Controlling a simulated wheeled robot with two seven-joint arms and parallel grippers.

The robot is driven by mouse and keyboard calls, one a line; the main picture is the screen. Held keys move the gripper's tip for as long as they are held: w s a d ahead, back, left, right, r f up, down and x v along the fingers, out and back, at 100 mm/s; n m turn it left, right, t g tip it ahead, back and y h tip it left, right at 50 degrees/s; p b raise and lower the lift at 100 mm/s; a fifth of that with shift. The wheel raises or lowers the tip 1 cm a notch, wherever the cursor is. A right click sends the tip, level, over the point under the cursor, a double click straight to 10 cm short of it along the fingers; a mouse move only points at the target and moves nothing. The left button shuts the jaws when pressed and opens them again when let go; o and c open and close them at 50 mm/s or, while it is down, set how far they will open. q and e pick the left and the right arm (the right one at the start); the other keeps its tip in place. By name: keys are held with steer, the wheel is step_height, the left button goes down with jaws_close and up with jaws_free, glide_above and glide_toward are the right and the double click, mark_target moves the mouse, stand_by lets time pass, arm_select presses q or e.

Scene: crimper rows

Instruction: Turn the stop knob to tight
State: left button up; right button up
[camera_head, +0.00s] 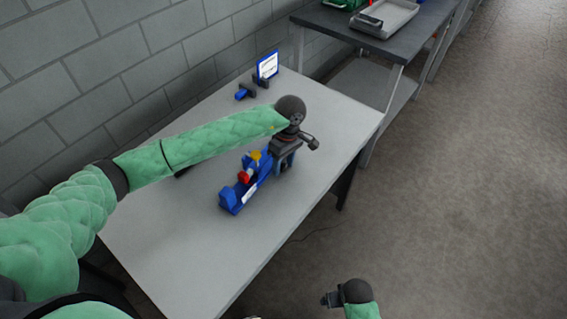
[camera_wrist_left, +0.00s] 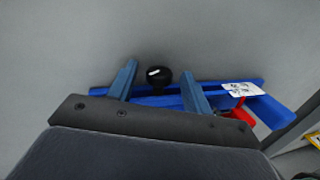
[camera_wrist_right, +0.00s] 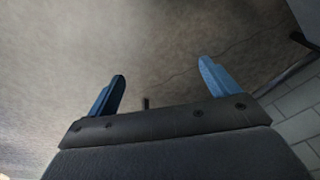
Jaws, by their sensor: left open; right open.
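A blue crimper (camera_head: 233,199) with a red part, a yellow part and a white label stands on the table. It also shows in the left wrist view (camera_wrist_left: 220,88). A round black knob (camera_wrist_left: 158,77) with a white mark appears at the crimper's edge, between my left fingertips, with gaps on both sides; contact is not visible. My left gripper (camera_head: 285,162) is open at the far end of the crimper and hides that end and the knob in the head view. My right gripper (camera_head: 326,299) is open and empty, away from the table, over the floor.
The grey table (camera_head: 165,235) has free room in front of the crimper. A blue-framed sign (camera_head: 267,66) and a blue and black item (camera_head: 246,91) stand near the wall. A second table (camera_head: 340,27) with a grey tray (camera_head: 385,18) is at the back right.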

arm_select(q)
steer(key=shift+r, duration=0.1)
steer(key=shift+w+r, duration=0.1)
steer(key=shift+r, duration=0.05)
steer(key=b+v, duration=0.2)
steer(key=v, duration=0.5)
steer(key=shift+b, duration=0.3)
arm_select(e)
step_height(320, 180, up, 11)
steer(key=shift+a, duration=0.2)
arm_select(q)
steer(key=shift+r, duration=0.1)
arm_select(e)
steer(key=shift+s, duration=0.1)
